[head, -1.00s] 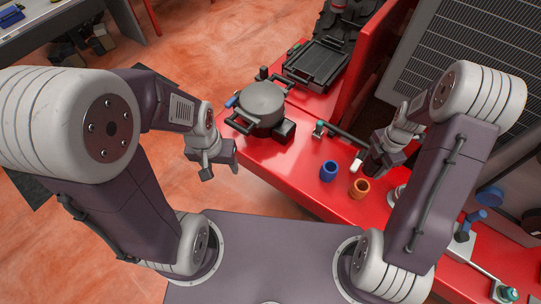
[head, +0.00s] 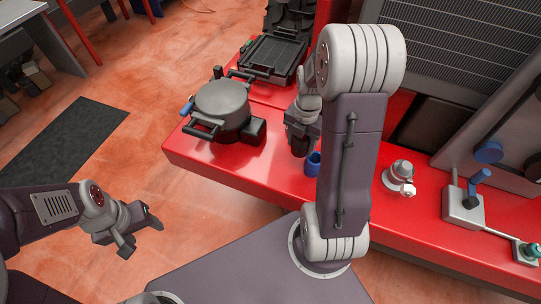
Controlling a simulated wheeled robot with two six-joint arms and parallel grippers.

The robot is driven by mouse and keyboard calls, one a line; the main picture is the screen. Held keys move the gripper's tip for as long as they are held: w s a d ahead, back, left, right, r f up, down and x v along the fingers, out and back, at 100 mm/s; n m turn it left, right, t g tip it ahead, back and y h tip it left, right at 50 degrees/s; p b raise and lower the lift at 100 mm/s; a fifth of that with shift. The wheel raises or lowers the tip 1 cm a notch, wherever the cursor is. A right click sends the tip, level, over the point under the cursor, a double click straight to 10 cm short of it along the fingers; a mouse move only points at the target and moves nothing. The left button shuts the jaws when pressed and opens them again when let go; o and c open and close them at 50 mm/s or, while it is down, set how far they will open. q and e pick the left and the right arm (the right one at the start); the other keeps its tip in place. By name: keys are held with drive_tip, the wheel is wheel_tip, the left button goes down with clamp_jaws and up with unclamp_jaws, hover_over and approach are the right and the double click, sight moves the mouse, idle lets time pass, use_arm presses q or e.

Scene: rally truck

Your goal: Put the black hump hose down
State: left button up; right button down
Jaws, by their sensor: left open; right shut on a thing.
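My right gripper (head: 300,142) is over the red bench top, between the black round pot and the blue ring. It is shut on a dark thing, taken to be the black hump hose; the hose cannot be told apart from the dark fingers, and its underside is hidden. Whether it touches the bench cannot be told. My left gripper (head: 142,232) is open and empty, out over the floor to the left of the bench.
The red bench (head: 230,162) holds a black lidded pot (head: 222,105) on the left and a black tray (head: 272,55) behind it. A blue ring (head: 312,164) stands close to my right gripper. A grey fitting (head: 398,176) and a blue-handled lever unit (head: 464,202) stand further right.

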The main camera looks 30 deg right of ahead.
hover_over(272, 157)
wheel_tip(272, 157, down, 6)
drive_tip(key=shift+r+p, duration=0.1)
drive_tip(key=shift+p, duration=0.35)
drive_tip(key=shift+f, duration=2.05)
drive_tip(key=shift+s+f, duration=0.1)
drive_tip(key=c, duration=0.6)
unclamp_jaws()
drive_tip(key=shift+o, duration=0.2)
wheel_tip(272, 157, up, 12)
drive_tip(key=s+a+m, duration=0.3)
drive_tip(key=s+m, duration=0.3)
drive_tip(key=m, duration=0.6)
drive_tip(key=s+a+m+t, duration=0.1)
drive_tip(key=s+a+m, duration=0.3)
drive_tip(key=s+m, duration=0.3)
drive_tip(key=m, duration=0.5)
drive_tip(key=shift+a, duration=0.3)
